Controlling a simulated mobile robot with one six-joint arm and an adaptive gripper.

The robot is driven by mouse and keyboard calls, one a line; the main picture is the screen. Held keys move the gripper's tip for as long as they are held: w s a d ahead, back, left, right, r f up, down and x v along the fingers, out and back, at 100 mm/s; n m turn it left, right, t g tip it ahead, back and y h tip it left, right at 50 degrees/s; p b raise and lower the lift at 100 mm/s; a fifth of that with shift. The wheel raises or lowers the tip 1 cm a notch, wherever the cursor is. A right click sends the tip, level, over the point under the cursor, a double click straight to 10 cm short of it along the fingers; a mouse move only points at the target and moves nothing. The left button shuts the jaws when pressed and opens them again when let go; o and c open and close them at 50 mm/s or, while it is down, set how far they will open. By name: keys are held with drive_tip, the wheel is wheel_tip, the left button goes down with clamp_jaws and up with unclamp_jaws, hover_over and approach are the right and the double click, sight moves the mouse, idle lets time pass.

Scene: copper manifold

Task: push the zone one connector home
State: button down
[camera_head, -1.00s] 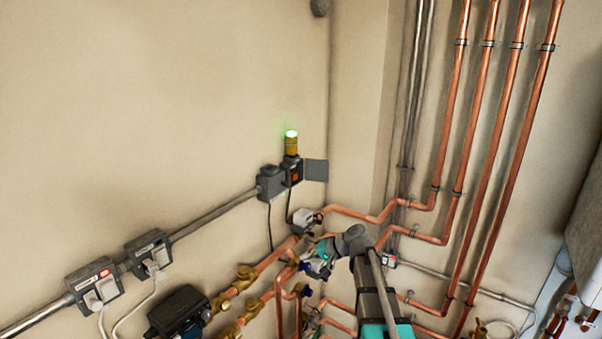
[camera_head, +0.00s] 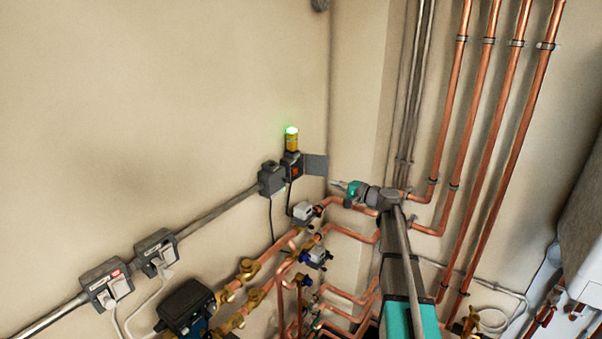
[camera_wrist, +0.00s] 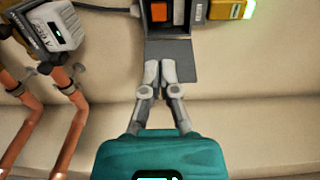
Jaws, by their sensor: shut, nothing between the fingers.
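My gripper (camera_head: 335,184) is shut and empty, to the right of and slightly below the grey switch box (camera_head: 291,167). In the wrist view its fingertips (camera_wrist: 160,66) overlap the box's open grey flap (camera_wrist: 183,62); I cannot tell whether they touch. The box has an orange switch (camera_wrist: 157,11). A white valve actuator (camera_wrist: 55,30) with a small display is at upper left in the wrist view. It also shows in the head view (camera_head: 303,210), below the box. A dark cable (camera_wrist: 92,9) runs between them. I cannot make out which part is the zone one connector or how it is seated.
A yellow beacon (camera_head: 292,140) with a green light stands on the switch box. Copper pipes (camera_head: 343,202) run below and right of my gripper. Another actuator (camera_head: 316,256) sits lower. Two sockets with plugs (camera_head: 107,284) are at left.

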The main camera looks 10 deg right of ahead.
sight(296, 171)
drive_tip(key=shift+a, duration=0.1)
drive_tip(key=x, duration=1.4)
drive_tip(key=shift+f, duration=0.1)
idle(0.4)
